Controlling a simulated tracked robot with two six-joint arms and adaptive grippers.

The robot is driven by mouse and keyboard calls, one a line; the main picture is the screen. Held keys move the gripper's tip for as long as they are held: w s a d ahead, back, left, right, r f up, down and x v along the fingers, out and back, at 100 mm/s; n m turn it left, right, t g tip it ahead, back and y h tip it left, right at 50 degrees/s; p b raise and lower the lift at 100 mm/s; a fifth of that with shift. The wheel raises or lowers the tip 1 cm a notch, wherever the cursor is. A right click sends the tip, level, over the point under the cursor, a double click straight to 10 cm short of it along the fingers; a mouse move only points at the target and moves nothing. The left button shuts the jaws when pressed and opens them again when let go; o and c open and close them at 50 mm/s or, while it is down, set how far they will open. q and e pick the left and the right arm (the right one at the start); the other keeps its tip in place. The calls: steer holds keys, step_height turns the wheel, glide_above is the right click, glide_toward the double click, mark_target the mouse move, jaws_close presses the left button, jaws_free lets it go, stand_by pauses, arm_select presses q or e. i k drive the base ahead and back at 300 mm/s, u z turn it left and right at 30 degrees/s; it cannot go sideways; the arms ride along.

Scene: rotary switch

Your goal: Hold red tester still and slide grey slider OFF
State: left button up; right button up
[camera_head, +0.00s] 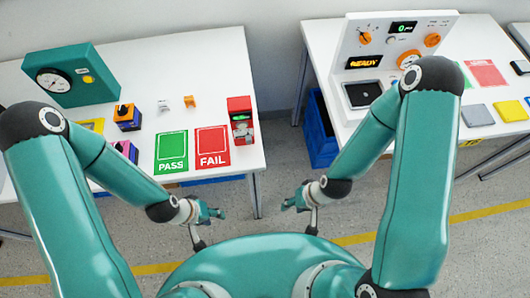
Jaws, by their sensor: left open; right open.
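The red tester (240,110) stands upright near the right edge of the left white table, just right of the FAIL mat. Its face has a grey and white part; the slider and its position are too small to make out. My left gripper (210,229) is open and empty, in front of the left table's near edge and below the tester in the picture. My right gripper (298,219) is open and empty over the gap between the tables. Neither gripper touches the tester.
The left table (185,60) also holds green PASS (171,152) and red FAIL (212,147) mats, a teal gauge box (75,77) and small switch boxes (126,117). A white panel (395,40) stands on the right table. A blue bin (319,135) sits between the tables.

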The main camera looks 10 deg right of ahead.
mark_target(247, 137)
steer(key=u, duration=1.15)
steer(key=k, duration=2)
steer(key=z, duration=0.55)
steer(key=i, duration=1)
